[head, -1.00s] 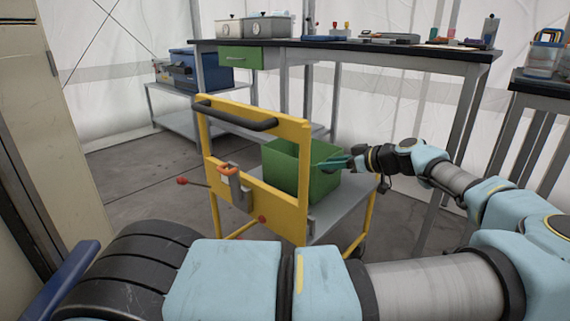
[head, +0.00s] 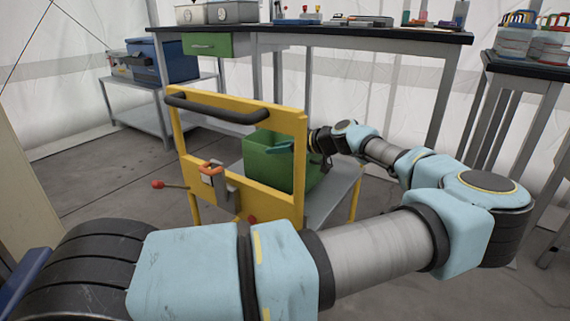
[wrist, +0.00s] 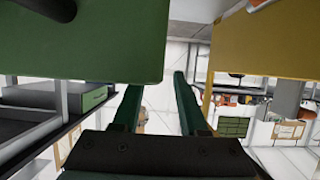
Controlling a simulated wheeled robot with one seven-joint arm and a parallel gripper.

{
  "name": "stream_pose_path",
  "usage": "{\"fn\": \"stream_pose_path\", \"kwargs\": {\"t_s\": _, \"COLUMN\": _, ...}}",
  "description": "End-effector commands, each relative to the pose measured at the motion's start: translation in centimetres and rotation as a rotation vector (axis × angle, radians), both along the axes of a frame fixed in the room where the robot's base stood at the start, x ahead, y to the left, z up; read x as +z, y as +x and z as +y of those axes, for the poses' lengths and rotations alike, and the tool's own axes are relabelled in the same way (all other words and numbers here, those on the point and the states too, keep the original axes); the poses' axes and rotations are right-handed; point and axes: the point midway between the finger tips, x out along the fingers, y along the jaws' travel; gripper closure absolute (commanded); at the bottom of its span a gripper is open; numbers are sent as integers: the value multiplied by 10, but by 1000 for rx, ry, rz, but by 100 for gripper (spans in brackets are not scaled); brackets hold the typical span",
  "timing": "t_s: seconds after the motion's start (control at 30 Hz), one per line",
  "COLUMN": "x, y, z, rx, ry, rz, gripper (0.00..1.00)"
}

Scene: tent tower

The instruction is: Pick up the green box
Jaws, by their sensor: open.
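The green box (head: 262,165) stands on the cart, behind its yellow end frame. My gripper (head: 280,146) is at the upper part of the box, coming in from the right, and looks open and empty. In the wrist view the green box (wrist: 80,45) fills the upper left. My two fingers (wrist: 157,85) are apart there, with pale background in the gap. The left fingertip meets the box's edge in the picture; I cannot tell whether it touches. The box's far side and base are partly hidden by the frame.
The yellow cart frame (head: 293,205) with its black handle (head: 215,108) stands in front of the box, and also close at right in the wrist view (wrist: 265,50). A black-topped workbench (head: 350,34) is behind. A blue case (head: 172,62) sits on a low shelf at left.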

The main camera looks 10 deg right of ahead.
Motion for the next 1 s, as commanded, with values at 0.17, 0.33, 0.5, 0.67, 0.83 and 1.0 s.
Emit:
{"fn": "stream_pose_path", "kwargs": {"t_s": 0.17, "x": -10, "y": 16, "z": 11, "rx": 3, "ry": 0, "rz": 0, "gripper": 57}}
{"fn": "stream_pose_path", "kwargs": {"t_s": 0.33, "x": -18, "y": 33, "z": 26, "rx": 2, "ry": 0, "rz": 0, "gripper": 57}}
{"fn": "stream_pose_path", "kwargs": {"t_s": 0.5, "x": -18, "y": 37, "z": 28, "rx": -1, "ry": -1, "rz": -1, "gripper": 57}}
{"fn": "stream_pose_path", "kwargs": {"t_s": 0.67, "x": -18, "y": 37, "z": 28, "rx": -1, "ry": -1, "rz": -1, "gripper": 65}}
{"fn": "stream_pose_path", "kwargs": {"t_s": 0.83, "x": -18, "y": 36, "z": 28, "rx": -1, "ry": -1, "rz": -1, "gripper": 84}}
{"fn": "stream_pose_path", "kwargs": {"t_s": 1.0, "x": -18, "y": 36, "z": 28, "rx": -1, "ry": -1, "rz": -1, "gripper": 100}}
